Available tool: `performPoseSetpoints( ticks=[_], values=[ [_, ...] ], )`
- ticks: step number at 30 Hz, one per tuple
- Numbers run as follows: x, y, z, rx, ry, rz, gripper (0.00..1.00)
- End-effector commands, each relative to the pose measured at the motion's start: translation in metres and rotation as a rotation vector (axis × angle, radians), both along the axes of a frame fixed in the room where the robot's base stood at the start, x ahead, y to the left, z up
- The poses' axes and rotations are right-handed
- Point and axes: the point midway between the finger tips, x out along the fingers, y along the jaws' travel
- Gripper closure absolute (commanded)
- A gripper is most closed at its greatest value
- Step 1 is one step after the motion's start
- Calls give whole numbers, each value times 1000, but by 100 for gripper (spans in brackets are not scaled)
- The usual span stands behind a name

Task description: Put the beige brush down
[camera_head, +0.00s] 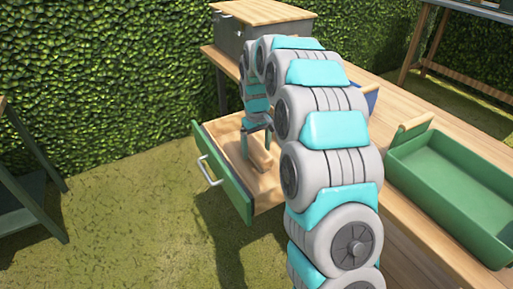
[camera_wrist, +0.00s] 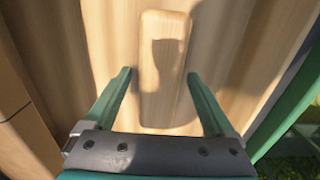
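The beige brush (camera_wrist: 162,65) shows in the wrist view as a long, rounded wooden block. It lies on the wooden floor of an open drawer, with a shadow across it. In the head view the brush (camera_head: 259,154) is small and partly hidden by my gripper (camera_head: 256,148). My gripper points down into the drawer (camera_head: 236,192). In the wrist view its two green fingers (camera_wrist: 158,76) are spread, one on each side of the brush. A gap shows at the left finger; the right fingertip is close to the brush's edge, and I cannot tell whether it touches.
The drawer has a green front and a pale handle (camera_head: 210,171). It sticks out from a wooden workbench (camera_head: 402,199). A green tray (camera_head: 462,190) stands on the bench at right. A grey box with a wooden lid (camera_head: 262,13) is at the back. Another table is at far left.

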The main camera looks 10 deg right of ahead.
Motion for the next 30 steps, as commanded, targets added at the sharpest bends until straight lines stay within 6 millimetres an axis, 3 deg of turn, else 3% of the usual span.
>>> performPoseSetpoints(
  ticks=[11, 24, 30],
  values=[
    [1, 0, 10, 0, -2, 0, 11],
    [1, 0, 95, 0, -4, 0, 11],
    [1, 0, 116, 0, -1, 0, 11]
  ],
)
